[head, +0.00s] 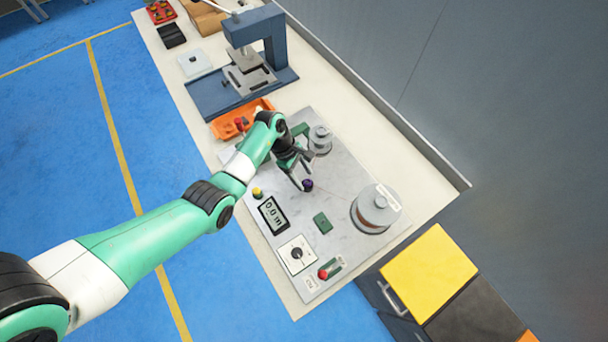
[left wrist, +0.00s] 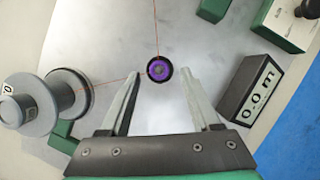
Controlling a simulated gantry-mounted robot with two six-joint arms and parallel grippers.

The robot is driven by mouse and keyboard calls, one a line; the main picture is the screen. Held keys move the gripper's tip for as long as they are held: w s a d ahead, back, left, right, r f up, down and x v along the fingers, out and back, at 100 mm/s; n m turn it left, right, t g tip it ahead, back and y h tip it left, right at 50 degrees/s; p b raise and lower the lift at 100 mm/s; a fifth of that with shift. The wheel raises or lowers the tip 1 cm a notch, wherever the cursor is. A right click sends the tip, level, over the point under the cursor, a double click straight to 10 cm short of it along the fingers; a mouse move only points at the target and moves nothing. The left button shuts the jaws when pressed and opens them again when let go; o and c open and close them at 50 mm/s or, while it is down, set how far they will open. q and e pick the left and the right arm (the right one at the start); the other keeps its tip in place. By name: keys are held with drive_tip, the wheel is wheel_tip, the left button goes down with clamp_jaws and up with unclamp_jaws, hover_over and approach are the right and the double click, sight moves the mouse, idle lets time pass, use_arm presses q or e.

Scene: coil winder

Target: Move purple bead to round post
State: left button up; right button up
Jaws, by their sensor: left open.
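The purple bead (head: 307,185) is on the grey machine plate in the head view. In the left wrist view it is a purple disc with a dark rim (left wrist: 159,69), and a thin reddish wire meets it from the left and from the top. My left gripper (head: 301,174) is close to the bead. Its two open fingers (left wrist: 160,74) appear on either side of the bead in the left wrist view; I cannot tell whether they touch it or how high they are. I cannot make out a round post for certain. My right gripper is not in view.
A small grey spool (head: 320,140) stands behind my gripper; a larger spool (head: 375,210) stands to the right. A display (head: 272,215), a green block (head: 322,223) and a knob panel (head: 297,254) sit on the plate. An orange tray (head: 228,123) and a press (head: 240,75) are farther back.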

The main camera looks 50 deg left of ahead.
use_arm(q)
drive_tip(key=p+v, duration=0.3)
drive_tip(key=v, duration=0.7)
drive_tip(key=shift+r, duration=0.3)
drive_tip(key=shift+a, duration=0.15)
